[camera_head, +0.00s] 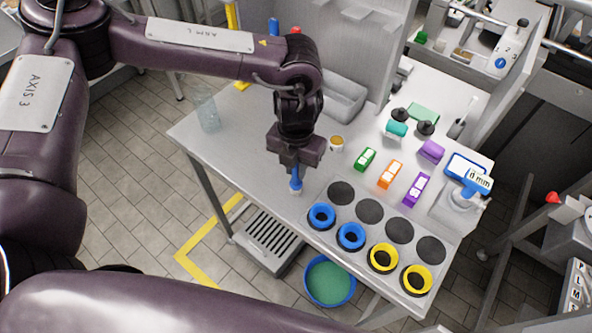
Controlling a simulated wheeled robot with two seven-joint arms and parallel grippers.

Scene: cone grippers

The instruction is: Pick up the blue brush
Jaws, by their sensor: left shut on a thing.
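The blue brush (296,184) is upright below my left gripper (297,171), with its pale end pointing down near the table top. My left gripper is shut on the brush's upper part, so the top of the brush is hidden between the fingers. I cannot tell whether the pale end touches the table (240,166). My right gripper is not in the view.
Blue rings (321,217), yellow rings (383,258) and black discs (370,210) lie right of the brush. Green (364,159), orange (390,174) and purple (416,189) boxes stand behind. A small cup (337,143) is close behind the gripper. The table's left part is mostly clear.

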